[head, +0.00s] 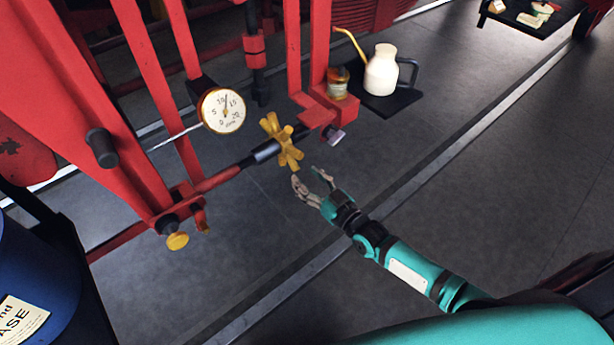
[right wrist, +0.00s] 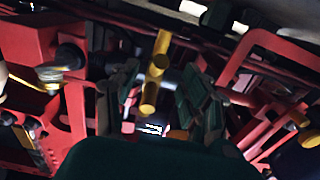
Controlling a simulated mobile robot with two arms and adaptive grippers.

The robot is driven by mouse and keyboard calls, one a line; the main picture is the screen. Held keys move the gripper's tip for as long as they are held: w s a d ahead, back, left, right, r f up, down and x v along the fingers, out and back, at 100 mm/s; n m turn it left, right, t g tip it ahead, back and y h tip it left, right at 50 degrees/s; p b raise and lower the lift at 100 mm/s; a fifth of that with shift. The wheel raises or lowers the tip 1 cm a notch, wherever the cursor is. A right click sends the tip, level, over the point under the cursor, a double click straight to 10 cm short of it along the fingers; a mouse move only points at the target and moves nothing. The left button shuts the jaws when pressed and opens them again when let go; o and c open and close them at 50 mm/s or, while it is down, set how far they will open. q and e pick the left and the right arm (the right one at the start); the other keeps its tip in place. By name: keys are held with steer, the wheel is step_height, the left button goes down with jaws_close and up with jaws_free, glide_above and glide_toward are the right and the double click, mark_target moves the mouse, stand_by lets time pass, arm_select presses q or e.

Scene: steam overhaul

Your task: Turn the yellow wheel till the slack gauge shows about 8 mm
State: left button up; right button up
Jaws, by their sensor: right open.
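The yellow wheel (head: 281,141) is a spoked handwheel on a dark and red rod low on the red frame. The slack gauge (head: 222,111) is a round white dial at the wheel's upper left, marked 0 to 20. Its needle points upward, near or a little past 10; the exact reading is too small to tell. My right gripper (head: 311,183) is open and empty, just below and right of the wheel and seemingly apart from it. In the right wrist view, the wheel's yellow spokes (right wrist: 155,72) show between the open fingers (right wrist: 158,95). My left gripper is out of view.
Red beams surround the wheel. A blue drum (head: 38,270) stands at the lower left.

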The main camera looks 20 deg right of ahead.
mark_target(297, 154)
steer(key=r+p, duration=0.3)
steer(key=p, duration=0.1)
steer(key=s+r+p, duration=0.1)
steer(key=r+p, duration=0.2)
steer(key=shift+s+d+r+p, duration=0.2)
steer(key=shift+p, duration=0.15)
steer(key=x, duration=0.1)
steer(key=b+x, duration=0.1)
steer(key=x, duration=0.1)
steer(key=b+x, duration=0.1)
steer(key=shift+w+f, duration=0.15)
steer(key=shift+f, duration=0.15)
steer(key=shift+b+x, duration=0.45)
steer(key=shift+x, duration=0.4)
steer(key=shift+r, duration=0.1)
jaws_close()
